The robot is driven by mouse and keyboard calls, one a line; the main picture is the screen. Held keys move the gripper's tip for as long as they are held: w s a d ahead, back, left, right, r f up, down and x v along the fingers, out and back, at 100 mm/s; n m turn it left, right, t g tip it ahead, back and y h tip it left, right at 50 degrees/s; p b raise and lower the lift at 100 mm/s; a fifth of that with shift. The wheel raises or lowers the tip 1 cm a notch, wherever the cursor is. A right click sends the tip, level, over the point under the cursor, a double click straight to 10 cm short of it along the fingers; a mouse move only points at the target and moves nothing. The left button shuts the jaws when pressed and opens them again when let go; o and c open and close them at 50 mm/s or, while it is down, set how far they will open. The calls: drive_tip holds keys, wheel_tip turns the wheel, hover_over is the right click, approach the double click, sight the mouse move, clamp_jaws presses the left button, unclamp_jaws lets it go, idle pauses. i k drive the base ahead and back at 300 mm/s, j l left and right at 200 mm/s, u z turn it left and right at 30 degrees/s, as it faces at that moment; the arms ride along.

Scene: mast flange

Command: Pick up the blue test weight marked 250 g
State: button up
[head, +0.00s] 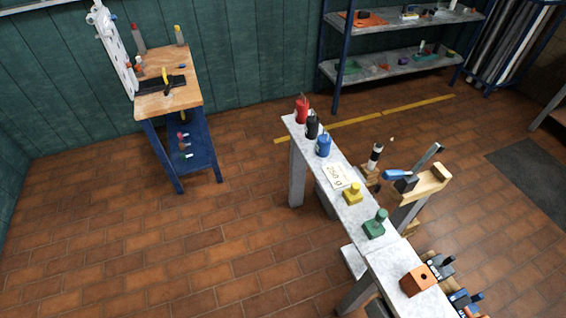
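A blue weight (323,146) with a thin upright top stands on a narrow grey-white stone bench top (360,214). Any marking on its body is too small to read. A pale card (339,177) reading "250 g" lies beside it, between it and a yellow weight (352,194). A black weight (312,125) stands close behind the blue one, with a red weight (302,109) at the far end. A green weight (375,225) stands nearer than the yellow one. My gripper is not in view.
An orange block (416,280) sits on the bench's near part. A wooden stand (425,188) with a blue-handled tool is right of the bench. A workbench (168,97) stands at back left, shelves (390,70) at the back. The brick floor (190,240) left of the bench is clear.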

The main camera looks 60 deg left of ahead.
sight(323, 146)
drive_tip(key=u, duration=1.1)
drive_tip(key=i+j+z, duration=0.1)
drive_tip(key=i+j, duration=0.8)
drive_tip(key=j, duration=0.15)
